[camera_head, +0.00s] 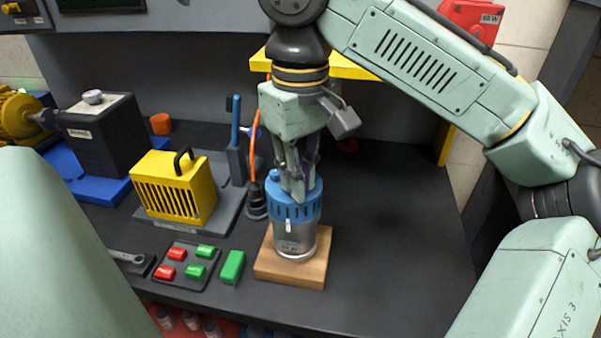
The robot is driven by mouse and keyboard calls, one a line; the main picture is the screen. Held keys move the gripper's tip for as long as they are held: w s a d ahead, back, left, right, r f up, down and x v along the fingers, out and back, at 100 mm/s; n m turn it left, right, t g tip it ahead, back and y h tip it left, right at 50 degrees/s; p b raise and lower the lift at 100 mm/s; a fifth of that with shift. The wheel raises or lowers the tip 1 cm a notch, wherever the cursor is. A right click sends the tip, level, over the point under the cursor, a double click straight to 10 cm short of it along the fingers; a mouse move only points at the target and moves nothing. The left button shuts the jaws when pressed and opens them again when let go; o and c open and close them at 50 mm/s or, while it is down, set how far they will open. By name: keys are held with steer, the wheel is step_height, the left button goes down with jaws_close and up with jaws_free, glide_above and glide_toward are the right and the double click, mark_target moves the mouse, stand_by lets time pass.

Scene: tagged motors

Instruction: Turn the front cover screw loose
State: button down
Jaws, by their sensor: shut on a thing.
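A motor (294,237) with a silver body and a slotted blue top cover (291,210) stands upright on a wooden block (290,270) on the dark bench. My gripper (296,192) points down over the cover from above, its fingers at the top of the cover. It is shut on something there. The fingers hide what they hold, so I cannot make out the screw between them. A small blue knob (274,176) shows on the cover's top, left of the fingers.
A yellow slotted box (176,190) with a black handle stands left of the motor. Red and green tags lie on a dark tray (187,265), with a green block (232,267) beside it. An orange cable hangs behind my gripper. The bench right of the motor is clear.

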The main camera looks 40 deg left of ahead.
steer(key=n, duration=0.5)
steer(key=shift+s+f+n, duration=0.1)
steer(key=shift+f+n, duration=0.1)
steer(key=shift+n, duration=0.1)
steer(key=n, duration=1.3)
steer(key=shift+n, duration=0.4)
steer(key=c, duration=1.6)
jaws_free()
steer(key=shift+r, duration=0.1)
